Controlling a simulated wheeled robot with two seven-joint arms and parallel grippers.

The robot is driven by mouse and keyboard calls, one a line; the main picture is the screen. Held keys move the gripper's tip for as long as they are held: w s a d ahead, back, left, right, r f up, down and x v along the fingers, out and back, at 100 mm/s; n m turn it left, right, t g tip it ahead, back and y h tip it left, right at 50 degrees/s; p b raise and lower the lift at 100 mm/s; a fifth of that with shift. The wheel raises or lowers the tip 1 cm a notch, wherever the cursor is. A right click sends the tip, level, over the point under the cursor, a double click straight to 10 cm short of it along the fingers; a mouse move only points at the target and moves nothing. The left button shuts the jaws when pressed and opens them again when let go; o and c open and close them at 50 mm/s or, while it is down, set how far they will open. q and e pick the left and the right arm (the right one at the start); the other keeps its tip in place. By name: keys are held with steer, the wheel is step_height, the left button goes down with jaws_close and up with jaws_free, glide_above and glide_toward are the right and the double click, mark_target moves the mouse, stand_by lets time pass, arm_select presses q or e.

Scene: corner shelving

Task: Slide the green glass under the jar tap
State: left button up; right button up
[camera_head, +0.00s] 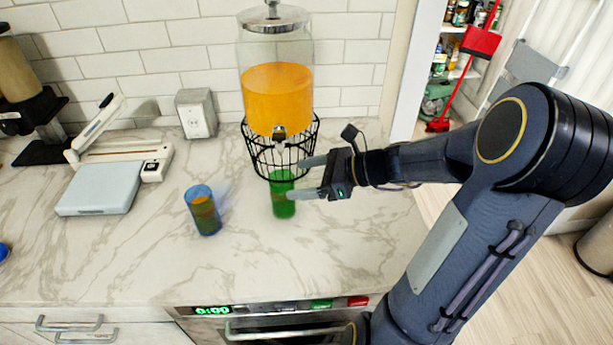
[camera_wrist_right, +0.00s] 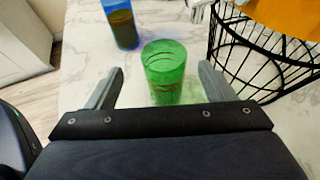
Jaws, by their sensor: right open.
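The green glass (camera_head: 283,200) stands upright on the marble counter, just in front of the black wire stand. The jar (camera_head: 277,95) holds orange liquid and sits on that stand, with its tap (camera_head: 279,132) low on the front. My right gripper (camera_head: 306,178) reaches in from the right, open, with its fingers pointing at the glass. In the right wrist view the green glass (camera_wrist_right: 163,72) stands between and just beyond the two spread fingers. I cannot tell whether either finger touches it. My left gripper is not in view.
A blue glass (camera_head: 203,210) stands left of the green one. The black wire stand (camera_head: 262,158) is close behind the green glass. A white and blue slicer-like device (camera_head: 100,188) lies further left. The counter front (camera_head: 250,270) is clear.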

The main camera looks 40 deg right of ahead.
mark_target(271, 181)
steer(key=shift+w+d, duration=0.15)
steer(key=shift+d, duration=0.05)
steer(key=shift+x, duration=3.9)
steer(key=shift+c, duration=0.4)
